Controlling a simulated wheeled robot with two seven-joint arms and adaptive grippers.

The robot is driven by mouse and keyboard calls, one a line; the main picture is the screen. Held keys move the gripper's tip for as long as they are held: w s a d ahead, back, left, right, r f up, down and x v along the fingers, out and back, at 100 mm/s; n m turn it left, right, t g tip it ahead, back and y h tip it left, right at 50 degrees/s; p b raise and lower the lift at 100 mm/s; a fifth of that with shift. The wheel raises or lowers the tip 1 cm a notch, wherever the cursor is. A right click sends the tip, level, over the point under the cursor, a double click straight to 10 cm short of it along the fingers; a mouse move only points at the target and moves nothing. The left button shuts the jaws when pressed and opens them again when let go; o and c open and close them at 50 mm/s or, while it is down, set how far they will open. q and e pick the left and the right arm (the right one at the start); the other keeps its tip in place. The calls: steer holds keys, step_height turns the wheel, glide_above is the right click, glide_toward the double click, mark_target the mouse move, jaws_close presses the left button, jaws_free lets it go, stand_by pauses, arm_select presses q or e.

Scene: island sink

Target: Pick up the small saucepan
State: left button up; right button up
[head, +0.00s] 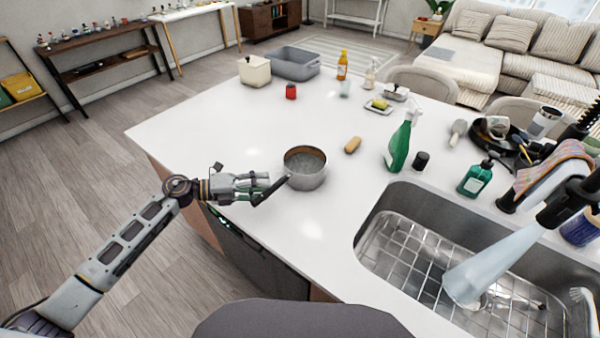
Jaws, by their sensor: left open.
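The small saucepan (305,172) is a round grey metal pan with a brownish inner rim. It stands upright on the white island top, left of the sink. My left gripper (272,186) is open just to the left of the pan. Its dark finger reaches close to the pan's left side; whether it touches cannot be told. No handle of the pan is clearly visible; the gripper may hide it. My right gripper is not in view.
The sink (372,225) with a wire rack lies to the right. A black faucet (570,203) overhangs the sink. The island's left top is clear.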

mark_target(277, 182)
arm_select(q)
steer(key=shift+d, duration=0.1)
steer(key=shift+p+x, duration=0.65)
steer(key=shift+x, duration=1.9)
steer(key=shift+w, duration=0.1)
steer(key=shift+c, duration=0.2)
jaws_close()
steer(key=shift+r, duration=0.1)
